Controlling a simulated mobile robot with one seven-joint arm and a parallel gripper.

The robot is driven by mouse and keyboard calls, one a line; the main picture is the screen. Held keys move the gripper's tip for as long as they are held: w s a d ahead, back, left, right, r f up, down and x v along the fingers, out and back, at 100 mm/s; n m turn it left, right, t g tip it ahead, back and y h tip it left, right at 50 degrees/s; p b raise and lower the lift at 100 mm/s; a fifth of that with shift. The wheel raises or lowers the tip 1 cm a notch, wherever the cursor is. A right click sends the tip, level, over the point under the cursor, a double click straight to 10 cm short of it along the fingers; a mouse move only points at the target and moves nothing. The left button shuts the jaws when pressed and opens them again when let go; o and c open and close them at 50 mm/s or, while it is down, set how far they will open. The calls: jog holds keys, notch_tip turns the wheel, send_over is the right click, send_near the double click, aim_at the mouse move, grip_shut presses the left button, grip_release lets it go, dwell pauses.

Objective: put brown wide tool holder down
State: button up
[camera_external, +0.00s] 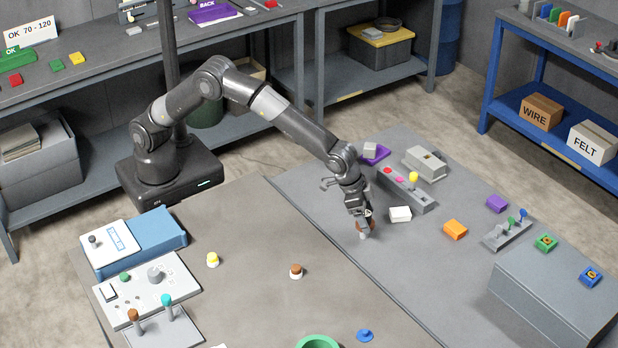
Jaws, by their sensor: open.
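My gripper (360,212) points down low over the grey table, near its left edge. Its jaws are open around or right beside a small brown and pale piece (365,234), which looks like the brown wide tool holder. The piece appears upright on the table, with its upper part mostly hidden by the fingers. I cannot tell whether a finger touches it. A similar piece with a brown top and white base (296,271) stands alone on the brownish table.
A white block (400,214) lies close right of my gripper. Behind it are a grey button strip (410,193) and a purple piece (375,153). An orange block (455,229) lies farther right. The grey surface in front of my gripper is clear.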

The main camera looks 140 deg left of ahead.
jog(key=v, duration=1.1)
jog(key=s+d+r+m+h, duration=0.1)
jog(key=s+d+r+m, duration=0.1)
jog(key=s+d+r, duration=0.9)
jog(key=s+d+r+m+t+h, duration=0.1)
jog(key=s+d+r+m+t, duration=0.1)
jog(key=s+d, duration=0.75)
jog(key=s+d+f+m, duration=0.2)
jog(key=s+d, duration=0.4)
jog(key=s, duration=0.3)
jog(key=s+d+f+m+h, duration=0.1)
jog(key=s+d+f+m, duration=0.1)
jog(key=s+d, duration=0.4)
jog(key=s+m, duration=0.1)
jog(key=s, duration=0.3)
jog(key=shift+s+d+f, duration=0.25)
jog(key=shift+f, duration=0.15)
